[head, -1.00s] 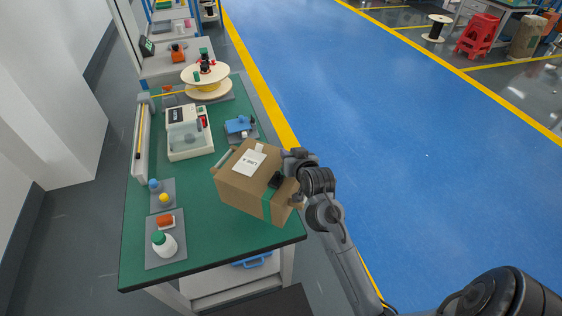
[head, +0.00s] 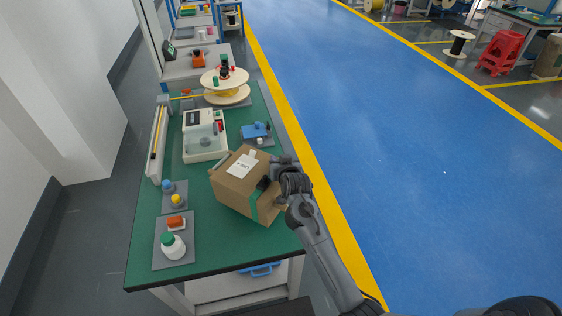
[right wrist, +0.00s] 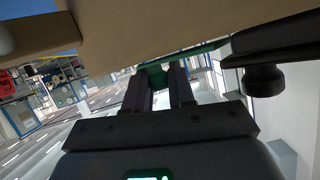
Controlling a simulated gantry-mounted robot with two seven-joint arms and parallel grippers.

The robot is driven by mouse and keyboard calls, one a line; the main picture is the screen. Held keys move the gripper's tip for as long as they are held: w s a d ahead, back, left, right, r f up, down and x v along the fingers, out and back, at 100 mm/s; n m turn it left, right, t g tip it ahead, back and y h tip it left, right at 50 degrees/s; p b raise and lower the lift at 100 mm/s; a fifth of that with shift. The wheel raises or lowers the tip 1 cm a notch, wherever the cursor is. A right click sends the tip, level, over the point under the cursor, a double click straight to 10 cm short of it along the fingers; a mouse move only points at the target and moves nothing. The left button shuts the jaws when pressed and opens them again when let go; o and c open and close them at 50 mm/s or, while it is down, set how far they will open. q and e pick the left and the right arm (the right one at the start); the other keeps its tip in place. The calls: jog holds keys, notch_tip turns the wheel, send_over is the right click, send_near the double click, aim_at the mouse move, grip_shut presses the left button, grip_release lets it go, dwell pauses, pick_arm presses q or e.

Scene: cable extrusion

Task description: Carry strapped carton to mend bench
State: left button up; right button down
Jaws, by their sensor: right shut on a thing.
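The strapped carton (head: 242,184) is a brown box with a white label on top and a green strap (head: 257,205) around its right end. It is tilted in the head view, over the front part of the green-topped bench (head: 225,248). I cannot tell whether its base touches the bench. My right gripper (head: 274,182) is at the carton's right side. In the right wrist view its fingers (right wrist: 160,88) are shut on the green strap, with the carton's brown face above them. My left gripper is not in view.
Bench room is clear in front of the carton. The blue floor (head: 390,170) is open to the right.

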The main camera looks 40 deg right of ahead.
jog(key=shift+f+b, duration=0.35)
jog(key=shift+f, duration=1.3)
jog(key=c, duration=1.4)
grip_release()
jog(key=shift+f, duration=0.2)
jog(key=o, duration=0.4)
jog(key=shift+o, duration=0.2)
jog(key=shift+r, duration=0.1)
